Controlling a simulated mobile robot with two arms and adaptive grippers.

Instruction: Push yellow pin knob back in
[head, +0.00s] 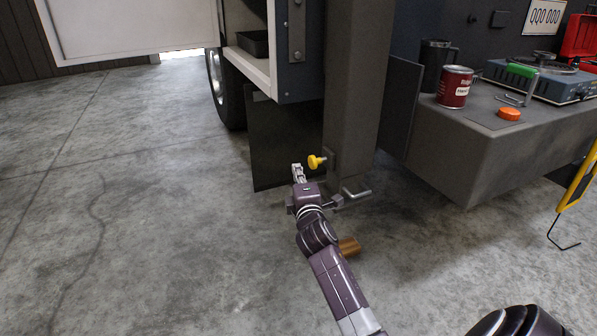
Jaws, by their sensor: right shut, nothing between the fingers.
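The yellow pin knob (315,162) sticks out to the left from a small plate on the dark grey post (357,90). A short stem shows between the knob and the post. My right gripper (297,168) is shut and empty. In the head view its fingertips are just left of the knob, with a small gap between them in the picture. I cannot tell how far apart they are in depth. My left gripper is not in view.
A metal handle (357,193) juts out low on the post, right of my right wrist. A dark mud flap (280,145) hangs behind the gripper. A grey bench (480,150) with a red can (455,87) stands at the right. The concrete floor (120,220) at left is clear.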

